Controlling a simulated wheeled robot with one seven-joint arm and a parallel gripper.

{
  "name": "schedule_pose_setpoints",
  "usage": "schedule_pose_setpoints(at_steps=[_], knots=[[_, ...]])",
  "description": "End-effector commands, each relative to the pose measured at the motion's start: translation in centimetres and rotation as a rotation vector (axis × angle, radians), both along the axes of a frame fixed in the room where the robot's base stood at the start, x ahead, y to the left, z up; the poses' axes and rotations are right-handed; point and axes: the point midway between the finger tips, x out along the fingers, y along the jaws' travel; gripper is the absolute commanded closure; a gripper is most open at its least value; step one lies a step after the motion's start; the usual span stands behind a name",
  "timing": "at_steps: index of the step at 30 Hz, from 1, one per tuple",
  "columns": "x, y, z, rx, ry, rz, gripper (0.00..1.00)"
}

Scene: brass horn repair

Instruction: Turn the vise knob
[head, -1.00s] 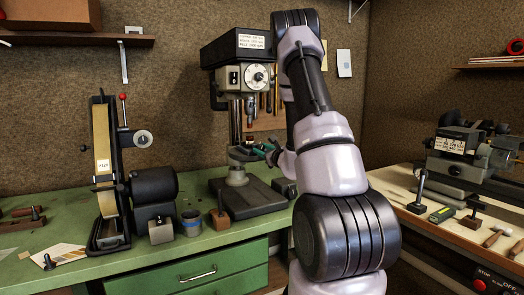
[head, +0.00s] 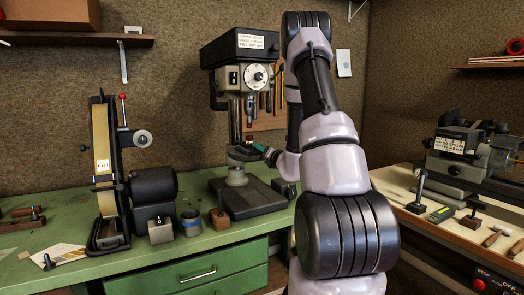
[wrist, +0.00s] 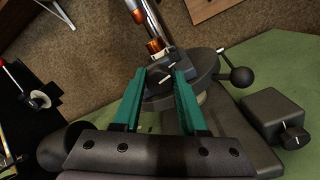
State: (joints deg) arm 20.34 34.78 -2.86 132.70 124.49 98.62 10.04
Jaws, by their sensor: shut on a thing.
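My gripper (wrist: 162,80) has green fingers and reaches in over the round work table (wrist: 210,90) of the drill press. The fingertips are closed on a small dark piece with pale bar marks, seemingly the vise knob (wrist: 163,90). The fingers hide part of it, and I cannot see how far it is turned. In the head view my gripper (head: 256,148) is small and partly hidden, at the table of the drill press (head: 241,75). The vise itself cannot be made out clearly.
A ball-ended handle (wrist: 240,76) sticks out right of the work table. A dark box with a knob (wrist: 278,120) stands on the green bench (wrist: 300,70). A belt sander (head: 103,170), a blue-grey cup (head: 191,223) and small blocks stand left of the drill press.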

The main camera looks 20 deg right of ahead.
Motion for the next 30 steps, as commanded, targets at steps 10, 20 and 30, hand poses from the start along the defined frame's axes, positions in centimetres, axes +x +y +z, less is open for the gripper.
schedule_pose_setpoints(at_steps=[10, 20, 30], knots=[[-0.11, 0.04, -0.26, 0.328, 0.017, 0.001, 1.00], [-0.11, 0.07, -0.32, 0.628, 0.028, 0.000, 1.00], [-0.12, 0.07, -0.36, 0.846, 0.035, 0.000, 1.00]])
